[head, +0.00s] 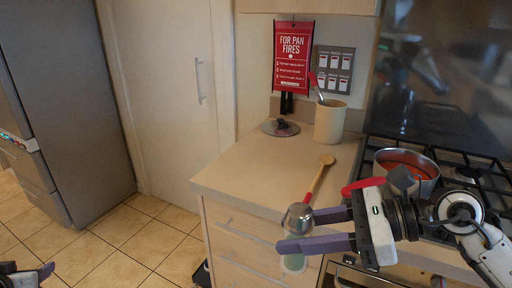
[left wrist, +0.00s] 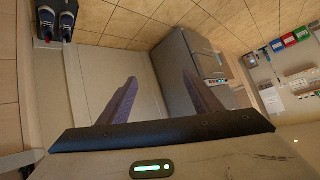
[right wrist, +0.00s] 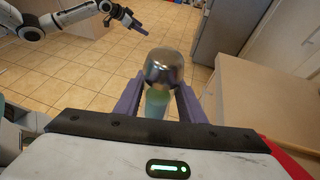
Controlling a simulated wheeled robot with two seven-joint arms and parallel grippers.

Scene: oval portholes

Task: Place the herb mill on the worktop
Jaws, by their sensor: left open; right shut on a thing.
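The herb mill, with a shiny metal top (head: 297,219) and a pale green lower body (head: 293,263), is between the purple fingers of my right gripper (head: 302,230). That gripper is shut on it. In the right wrist view the metal top (right wrist: 164,66) faces up and floor tiles show behind it. The mill is held roughly upright off the front edge of the beige worktop (head: 240,172). My left gripper (head: 27,273) is partly seen at the lower left of the head view. It is open and empty in the left wrist view (left wrist: 162,102).
On the worktop are a wooden spoon (head: 319,177) with a red part, a cream utensil crock (head: 330,122) and a round dark-topped item (head: 280,127). A pot (head: 408,163) of red food stands on the hob at right. The worktop's left front is clear.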

